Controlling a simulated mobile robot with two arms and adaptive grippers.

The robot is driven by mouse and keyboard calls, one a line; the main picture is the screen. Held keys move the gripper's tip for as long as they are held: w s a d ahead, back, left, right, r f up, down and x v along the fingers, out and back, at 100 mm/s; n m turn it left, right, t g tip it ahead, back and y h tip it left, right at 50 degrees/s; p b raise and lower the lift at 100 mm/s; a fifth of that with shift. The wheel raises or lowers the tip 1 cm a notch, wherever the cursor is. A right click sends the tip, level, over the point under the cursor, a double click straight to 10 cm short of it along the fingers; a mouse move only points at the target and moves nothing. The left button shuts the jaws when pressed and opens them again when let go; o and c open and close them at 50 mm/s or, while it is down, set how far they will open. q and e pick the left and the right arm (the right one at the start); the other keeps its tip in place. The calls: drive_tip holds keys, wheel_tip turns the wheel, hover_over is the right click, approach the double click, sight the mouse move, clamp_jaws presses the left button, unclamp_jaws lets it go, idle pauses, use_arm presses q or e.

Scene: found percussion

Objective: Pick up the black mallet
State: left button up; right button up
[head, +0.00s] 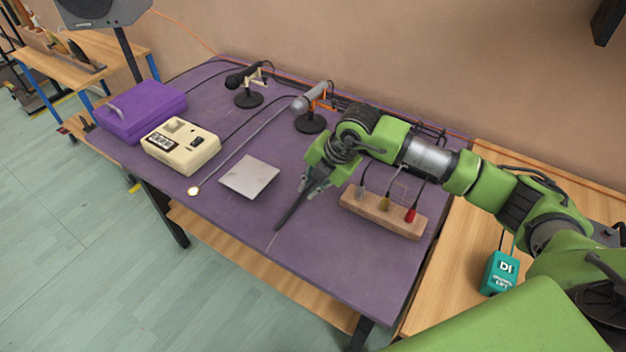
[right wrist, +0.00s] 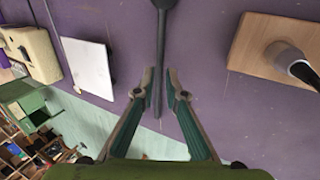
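The black mallet (head: 291,213) lies on the purple table top, its thin dark shaft pointing toward the table's front edge. In the right wrist view the mallet (right wrist: 160,50) runs down the picture, with its thicker end cut off at the top. My right gripper (head: 313,187) is above the mallet, and in the head view it hides part of it. In the right wrist view my right gripper (right wrist: 160,75) has one finger on each side of the shaft, with a gap showing beside it. My left gripper is not in view.
The purple table (head: 330,265) also holds a flat pale square plate (head: 249,176), a cream box (head: 181,146), a purple case (head: 141,111), two microphones on stands and a wooden block (head: 383,213) with coloured plugs. The table's front is clear. A teal box (head: 500,273) stands on the right-hand wooden table.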

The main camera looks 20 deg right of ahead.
sight(302, 195)
drive_tip(key=shift+x, duration=1.4)
clamp_jaws()
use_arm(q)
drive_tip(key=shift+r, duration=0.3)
use_arm(e)
drive_tip(key=shift+r, duration=0.1)
